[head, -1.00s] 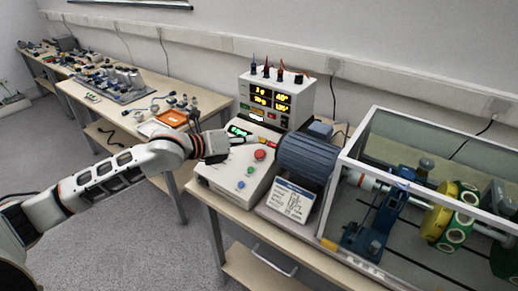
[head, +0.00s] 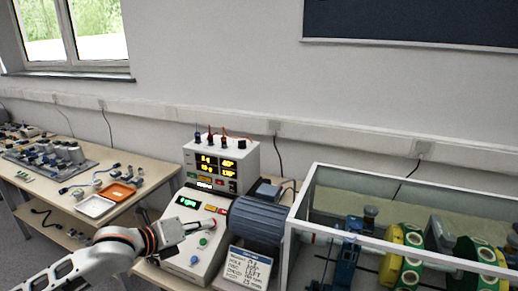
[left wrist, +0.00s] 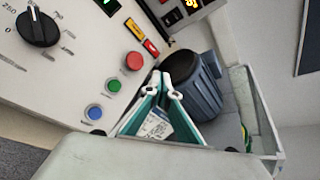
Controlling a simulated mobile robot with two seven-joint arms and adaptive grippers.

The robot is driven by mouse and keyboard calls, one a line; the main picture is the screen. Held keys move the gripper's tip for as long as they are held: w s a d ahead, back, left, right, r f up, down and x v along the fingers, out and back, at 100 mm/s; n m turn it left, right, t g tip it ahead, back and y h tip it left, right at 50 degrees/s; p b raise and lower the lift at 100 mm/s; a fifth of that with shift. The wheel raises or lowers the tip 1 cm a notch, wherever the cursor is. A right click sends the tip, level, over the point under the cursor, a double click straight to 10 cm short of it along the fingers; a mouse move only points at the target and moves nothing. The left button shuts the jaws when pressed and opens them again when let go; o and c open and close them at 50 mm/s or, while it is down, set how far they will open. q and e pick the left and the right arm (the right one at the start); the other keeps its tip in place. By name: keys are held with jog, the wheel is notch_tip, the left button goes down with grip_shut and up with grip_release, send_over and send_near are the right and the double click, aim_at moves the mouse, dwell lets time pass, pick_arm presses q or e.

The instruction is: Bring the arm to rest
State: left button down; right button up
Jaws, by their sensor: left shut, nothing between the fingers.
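My left gripper (head: 212,223) is shut and empty in the head view, held over the upper part of the sloped white control panel (head: 172,267). A green button (head: 203,241) and a blue button (head: 194,259) show below it. In the left wrist view the shut fingers (left wrist: 167,80) lie to the right of the red button (left wrist: 134,61), with the green (left wrist: 114,85) and blue (left wrist: 94,112) buttons and a black knob (left wrist: 38,28) further left. I cannot tell whether a fingertip touches the panel. My right gripper is not in view.
Right of the panel stand a ribbed grey-blue motor (head: 257,222), a printed card (head: 247,265) and a clear-walled enclosure (head: 290,250) with yellow and green discs. A meter unit (head: 240,158) stands behind. A second bench (head: 140,170) with parts and an orange tray (head: 117,191) is left.

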pick_arm(q)
jog(key=s+f+n+y, duration=0.4)
jog(key=s+f+n, duration=0.6)
jog(key=s+n, duration=0.2)
jog(key=s+a+f+n+g+y, duration=0.2)
jog(key=s+a+f+n+y, duration=0.15)
jog(key=s+a+n, duration=0.45)
jog(key=s+a+f+n+g+y, duration=0.25)
jog(key=s+a+n+y, duration=0.3)
jog(key=s+a, duration=0.45)
jog(key=w+d+f+n+t+h, duration=0.1)
jog(key=d+f+n+t+h, duration=0.2)
jog(key=d+f+h, duration=0.5)
jog(key=d+f+t, duration=0.1)
jog(key=d+f, duration=0.5)
jog(key=d, duration=0.2)
jog(key=shift+w+n, duration=0.15)
jog(key=shift+n, duration=0.2)
jog(key=shift+d+f, duration=0.1)
